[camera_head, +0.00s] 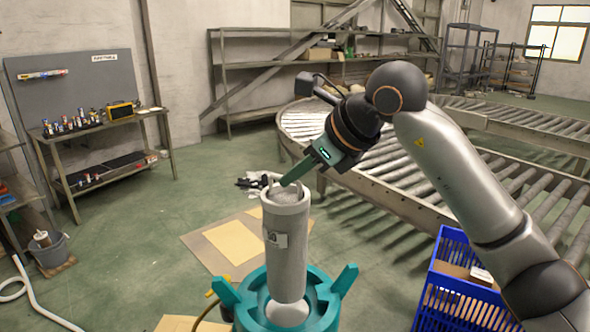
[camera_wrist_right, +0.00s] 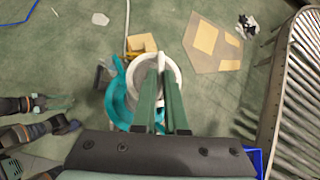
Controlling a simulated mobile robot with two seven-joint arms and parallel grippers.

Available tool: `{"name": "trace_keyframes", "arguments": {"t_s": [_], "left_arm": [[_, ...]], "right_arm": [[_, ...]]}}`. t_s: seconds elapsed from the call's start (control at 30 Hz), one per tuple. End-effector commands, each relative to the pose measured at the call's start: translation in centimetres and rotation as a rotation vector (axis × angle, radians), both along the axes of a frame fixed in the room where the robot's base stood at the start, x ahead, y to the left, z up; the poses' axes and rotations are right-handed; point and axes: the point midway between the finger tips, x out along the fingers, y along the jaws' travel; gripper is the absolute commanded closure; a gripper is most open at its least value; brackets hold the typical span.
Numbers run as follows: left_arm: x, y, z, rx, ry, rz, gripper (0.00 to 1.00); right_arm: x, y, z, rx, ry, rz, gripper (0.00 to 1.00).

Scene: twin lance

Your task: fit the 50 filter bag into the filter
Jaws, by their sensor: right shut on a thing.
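The filter bag (camera_head: 287,250), a tall pale grey sleeve with a white ring rim and a small label whose number is too small to read, hangs upright. My right gripper (camera_head: 290,181) is shut on its rim from above. The teal filter housing (camera_head: 254,286), with lugs sticking out, stands below the bag. The bag's lower end is over its mouth; I cannot tell how deep it reaches. In the right wrist view, the gripper's green fingers (camera_wrist_right: 160,85) cross the bag's white ring (camera_wrist_right: 177,72), with the teal housing (camera_wrist_right: 117,98) behind. My left gripper (camera_wrist_right: 62,103) seems to show at the left edge, its fingers unclear.
A blue crate (camera_head: 440,285) stands at the right below my right arm. Tan sheets (camera_head: 235,243) lie on the floor behind the housing. A roller conveyor (camera_head: 365,180) runs behind. A workbench (camera_head: 105,125) with small items stands at the left. Green floor between is open.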

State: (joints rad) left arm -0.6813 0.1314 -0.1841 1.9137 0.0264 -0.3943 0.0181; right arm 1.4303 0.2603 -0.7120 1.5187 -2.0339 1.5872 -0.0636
Motion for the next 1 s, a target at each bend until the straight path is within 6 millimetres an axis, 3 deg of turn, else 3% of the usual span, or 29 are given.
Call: {"name": "trace_keyframes", "arguments": {"t_s": [0.1, 0.33, 1.0], "left_arm": [[0.1, 0.0, -1.4, 0.0, -0.002, 0.0, 0.55], [0.1, 0.0, -2.5, -0.001, -0.003, 0.0, 0.55], [0.2, 0.0, -2.6, 0.0, -0.004, 0.0, 0.55]], "right_arm": [[0.0, 0.0, -1.6, 0.001, -0.001, 0.0, 1.0], [0.0, 0.0, -3.1, 0.001, -0.002, 0.0, 1.0], [0.0, -0.1, -3.3, -0.001, -0.003, -0.001, 1.0]]}}
